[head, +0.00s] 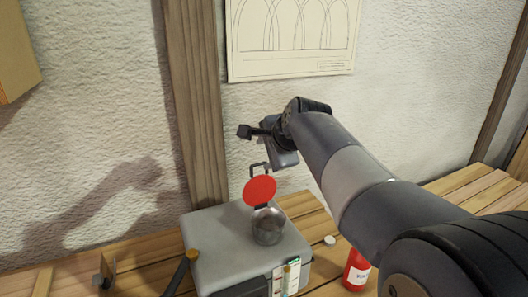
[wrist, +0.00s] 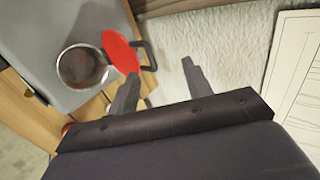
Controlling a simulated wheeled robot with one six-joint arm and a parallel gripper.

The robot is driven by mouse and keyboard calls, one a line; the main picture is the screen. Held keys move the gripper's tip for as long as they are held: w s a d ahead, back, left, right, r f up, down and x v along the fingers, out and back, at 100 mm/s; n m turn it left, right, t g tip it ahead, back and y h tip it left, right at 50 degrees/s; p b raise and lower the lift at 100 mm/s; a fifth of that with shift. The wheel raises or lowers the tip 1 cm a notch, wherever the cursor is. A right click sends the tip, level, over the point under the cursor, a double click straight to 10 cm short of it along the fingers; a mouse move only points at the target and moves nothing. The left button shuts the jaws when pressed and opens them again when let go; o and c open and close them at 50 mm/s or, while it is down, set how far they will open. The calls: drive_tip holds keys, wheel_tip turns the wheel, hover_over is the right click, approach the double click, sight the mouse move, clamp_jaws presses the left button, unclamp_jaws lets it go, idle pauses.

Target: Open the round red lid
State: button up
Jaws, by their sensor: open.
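The round red lid (head: 260,189) stands raised, close to upright, at the edge of a round opening in the grey box (head: 205,243). In the wrist view the lid (wrist: 121,52) is tilted up beside the uncovered opening (wrist: 82,66), and its inside shows. A black handle (wrist: 149,54) sticks out from the lid's outer face. My gripper (wrist: 164,70) is open and empty. One finger is close to the lid and handle; I cannot tell whether it touches. The other finger is apart, over the pale wall. In the head view the fingers are mostly hidden.
The box stands on a slatted wooden bench (head: 460,190) against a white wall with a wooden post (head: 197,100). A red bottle (head: 356,270) and a small white cap (head: 330,240) are right of the box. A drawing (head: 292,35) hangs behind my arm.

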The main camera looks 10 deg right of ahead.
drive_tip(key=s+d+r+b, duration=0.1)
drive_tip(key=s+d+r, duration=0.1)
drive_tip(key=s, duration=1.1)
drive_tip(key=shift+s+d, duration=0.35)
drive_tip(key=shift+d, duration=0.05)
drive_tip(key=shift+w, duration=0.1)
drive_tip(key=w+a+f+p, duration=0.1)
drive_tip(key=w+a+f, duration=0.1)
drive_tip(key=w, duration=1.1)
drive_tip(key=shift+w+a, duration=0.3)
drive_tip(key=shift+a, duration=0.1)
